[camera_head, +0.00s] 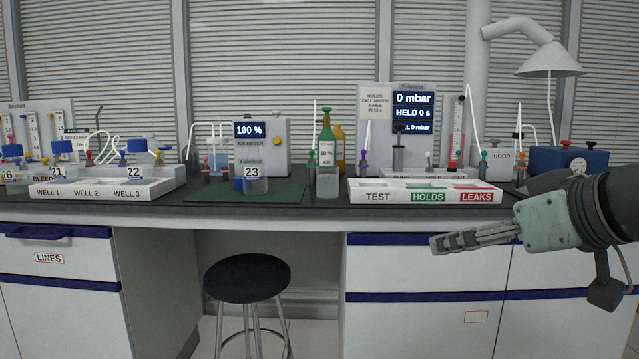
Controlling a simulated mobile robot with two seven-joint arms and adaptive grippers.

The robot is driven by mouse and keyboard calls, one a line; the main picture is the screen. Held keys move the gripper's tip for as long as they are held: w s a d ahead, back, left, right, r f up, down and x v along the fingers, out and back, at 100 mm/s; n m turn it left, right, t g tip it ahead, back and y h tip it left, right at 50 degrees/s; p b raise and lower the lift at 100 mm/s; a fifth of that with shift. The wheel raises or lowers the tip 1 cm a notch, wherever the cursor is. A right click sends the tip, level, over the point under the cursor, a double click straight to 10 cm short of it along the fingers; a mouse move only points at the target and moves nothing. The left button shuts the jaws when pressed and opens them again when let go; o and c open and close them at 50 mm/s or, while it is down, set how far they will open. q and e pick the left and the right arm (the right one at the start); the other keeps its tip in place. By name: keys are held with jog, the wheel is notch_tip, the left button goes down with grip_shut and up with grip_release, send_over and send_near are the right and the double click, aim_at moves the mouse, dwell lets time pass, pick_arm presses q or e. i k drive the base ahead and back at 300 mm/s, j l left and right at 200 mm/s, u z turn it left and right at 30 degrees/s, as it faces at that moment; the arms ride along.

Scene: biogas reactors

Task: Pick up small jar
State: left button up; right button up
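My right gripper (437,243) points left, in front of the drawers, below the bench top and well away from the jars. It is seen edge-on, so its opening is unclear. My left gripper is out of view.
The white TEST/HOLDS/LEAKS tray (358,190) lies right of the mat. The wells rack (165,186) is at left. Instruments and tubes line the back. A dark stool (247,278) stands before the bench. A blue box (570,163) sits at right.

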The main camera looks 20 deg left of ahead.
aim_at(326, 177)
jog(key=i+j, duration=0.8)
jog(key=j, duration=0.25)
jog(key=i+j, duration=0.4)
jog(key=j, duration=0.1)
